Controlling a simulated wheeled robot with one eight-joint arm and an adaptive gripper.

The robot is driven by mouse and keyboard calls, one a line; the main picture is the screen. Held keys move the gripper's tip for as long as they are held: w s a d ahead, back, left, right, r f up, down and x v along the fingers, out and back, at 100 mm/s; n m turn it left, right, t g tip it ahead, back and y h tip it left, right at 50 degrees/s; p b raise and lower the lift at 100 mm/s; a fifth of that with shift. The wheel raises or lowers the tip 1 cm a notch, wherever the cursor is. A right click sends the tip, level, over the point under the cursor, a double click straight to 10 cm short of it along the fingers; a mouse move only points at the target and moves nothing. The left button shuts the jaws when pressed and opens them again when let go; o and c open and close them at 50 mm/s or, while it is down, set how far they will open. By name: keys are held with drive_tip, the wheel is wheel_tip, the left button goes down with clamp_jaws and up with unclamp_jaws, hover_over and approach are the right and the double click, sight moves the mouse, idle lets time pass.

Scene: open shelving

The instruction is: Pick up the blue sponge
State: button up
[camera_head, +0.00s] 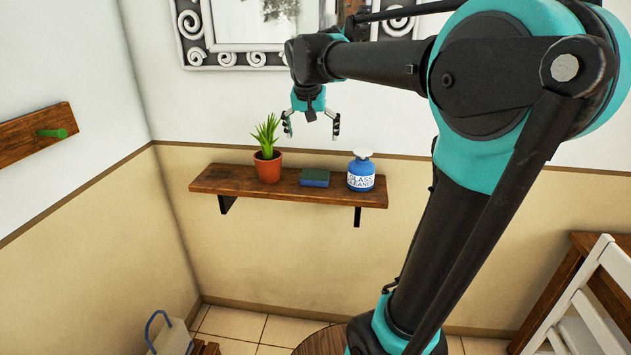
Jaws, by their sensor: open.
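The blue sponge (315,178), with a darker greenish top, lies flat on a brown wooden wall shelf (225,180), between a potted plant and a glass cleaner bottle. My gripper (311,136) is open and empty, with its fingers pointing down. In the picture it is above the sponge and apart from it. I cannot tell how far it is from the wall.
A green plant in a terracotta pot (268,166) stands left of the sponge, and a blue glass cleaner bottle (361,174) stands close on its right. A white chair (590,300) stands at lower right.

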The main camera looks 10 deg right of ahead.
sight(315, 174)
drive_tip(key=x, duration=1.7)
drive_tip(key=shift+w+a+f, duration=0.1)
drive_tip(key=shift+a, duration=0.05)
drive_tip(key=shift+c, duration=0.5)
drive_tip(key=c, duration=0.6)
